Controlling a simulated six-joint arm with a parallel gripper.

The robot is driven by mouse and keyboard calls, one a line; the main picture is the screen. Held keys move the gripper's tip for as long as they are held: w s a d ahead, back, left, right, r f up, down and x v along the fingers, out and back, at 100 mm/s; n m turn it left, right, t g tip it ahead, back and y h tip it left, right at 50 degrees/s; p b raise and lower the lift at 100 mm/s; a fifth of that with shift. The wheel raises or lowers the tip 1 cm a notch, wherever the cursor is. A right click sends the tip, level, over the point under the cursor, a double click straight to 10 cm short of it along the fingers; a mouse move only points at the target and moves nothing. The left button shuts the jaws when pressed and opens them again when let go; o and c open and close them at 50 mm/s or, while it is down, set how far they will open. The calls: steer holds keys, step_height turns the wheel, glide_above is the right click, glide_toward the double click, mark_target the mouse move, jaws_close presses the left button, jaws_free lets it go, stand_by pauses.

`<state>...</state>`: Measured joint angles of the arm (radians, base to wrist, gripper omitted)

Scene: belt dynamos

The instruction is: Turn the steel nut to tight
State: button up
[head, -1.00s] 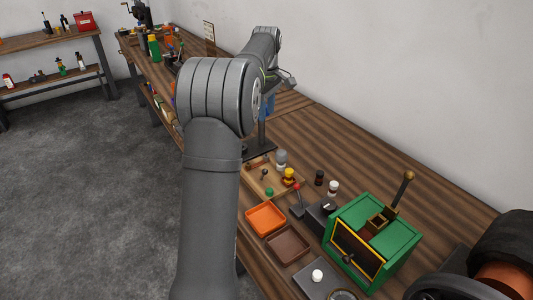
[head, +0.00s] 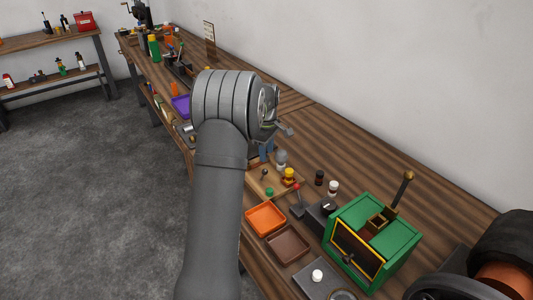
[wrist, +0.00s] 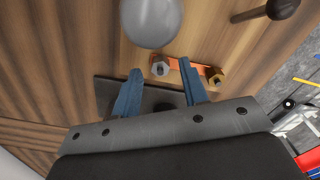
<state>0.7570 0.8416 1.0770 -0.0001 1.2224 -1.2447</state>
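In the wrist view a grey steel nut (wrist: 160,69) sits at the left end of a copper-coloured bar on a wooden board. A brass nut (wrist: 215,77) sits at the bar's right end. My gripper (wrist: 160,74) is open, its two blue fingers apart and empty. The steel nut lies roughly between the fingertips, nearer the left one; I cannot tell whether they touch it. In the head view my gripper's blue part (head: 266,153) shows over the board, and the nuts cannot be made out.
A grey rounded knob (wrist: 150,20) rises close beyond the fingers, and a dark ball-topped lever (wrist: 282,8) stands right of it. In the head view a yellow knob (head: 289,174), orange tray (head: 250,221), brown tray (head: 270,246) and green box (head: 400,235) stand nearer.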

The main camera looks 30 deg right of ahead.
steer(key=shift+f, duration=0.65)
jaws_close()
